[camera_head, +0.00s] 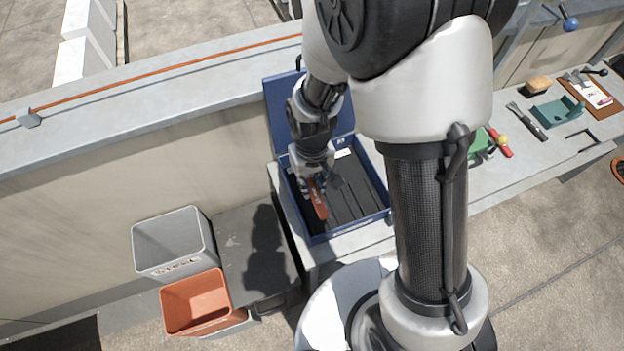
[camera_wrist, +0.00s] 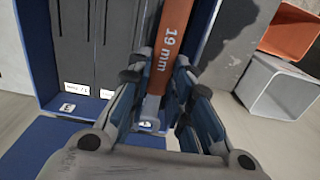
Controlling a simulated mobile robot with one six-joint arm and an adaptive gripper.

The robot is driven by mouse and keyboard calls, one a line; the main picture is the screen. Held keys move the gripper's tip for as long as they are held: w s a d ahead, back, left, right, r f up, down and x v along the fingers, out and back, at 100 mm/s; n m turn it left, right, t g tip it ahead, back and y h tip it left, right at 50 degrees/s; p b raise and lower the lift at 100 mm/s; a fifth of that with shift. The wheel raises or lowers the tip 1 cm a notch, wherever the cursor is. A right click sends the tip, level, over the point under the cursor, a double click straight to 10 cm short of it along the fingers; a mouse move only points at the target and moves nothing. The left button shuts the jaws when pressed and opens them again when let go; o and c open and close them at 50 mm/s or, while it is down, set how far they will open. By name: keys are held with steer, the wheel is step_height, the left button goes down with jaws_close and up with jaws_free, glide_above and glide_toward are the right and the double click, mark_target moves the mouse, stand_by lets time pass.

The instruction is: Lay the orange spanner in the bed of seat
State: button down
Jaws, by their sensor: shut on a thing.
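My gripper (camera_head: 312,183) is shut on the orange spanner (camera_head: 318,204) at the left side of an open blue case (camera_head: 352,229). In the wrist view the spanner (camera_wrist: 172,38), marked "19 mm", runs up from between the fingers (camera_wrist: 160,95). The case holds dark, long seats side by side (camera_wrist: 72,40), with small white labels (camera_wrist: 77,88) at their ends, too small to read surely. The spanner is over the case's seat on the side near the grey and orange bins; I cannot tell whether it touches the bed.
The blue lid (camera_head: 283,105) stands open behind the case. A grey bin (camera_head: 172,240) and an orange bin (camera_head: 196,303) stand low at left. A teal holder (camera_head: 557,112), a clipboard (camera_head: 590,90) and other tools lie on the bench at right. A parapet runs behind.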

mark_target(312, 186)
steer(key=shift+f+b, duration=3.05)
steer(key=shift+f, duration=1)
steer(key=shift+f+b, duration=0.3)
steer(key=shift+f, duration=0.1)
steer(key=c, duration=1.4)
jaws_free()
steer(key=shift+o, duration=0.2)
step_height(312, 186, up, 12)
steer(key=shift+r, duration=0.1)
